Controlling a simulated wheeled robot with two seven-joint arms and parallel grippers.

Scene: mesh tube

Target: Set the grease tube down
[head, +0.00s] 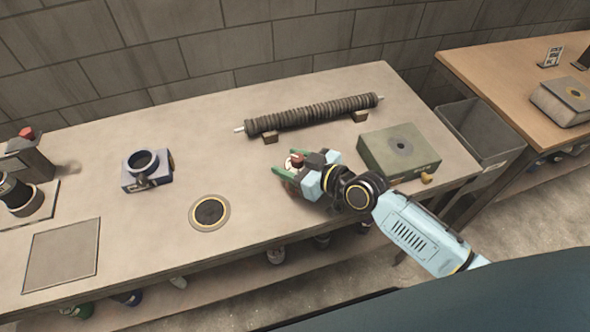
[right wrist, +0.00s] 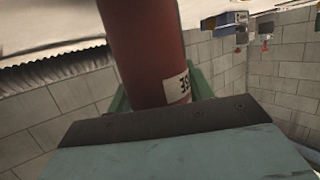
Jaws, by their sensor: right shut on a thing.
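My right gripper (head: 287,172) is shut on the grease tube (head: 296,161), over the front middle of the workbench (head: 250,245). In the head view only a small red and white part of the tube shows between the green fingers. In the right wrist view the grease tube (right wrist: 148,50) is a dark red cylinder with a white label, partly readable, near the gripper. Its lower part there is hidden behind the gripper body. I cannot tell whether the tube touches the bench. A round black pad with a pale ring (head: 210,212) lies left of the gripper. My left gripper is not in view.
A ribbed roller (head: 315,112) rests on two blocks behind the gripper. A green box (head: 400,152) stands to the right, with a grey bin (head: 482,130) beyond. A clamp device (head: 147,170) and flat grey plate (head: 62,256) are left. Bench between pad and roller is clear.

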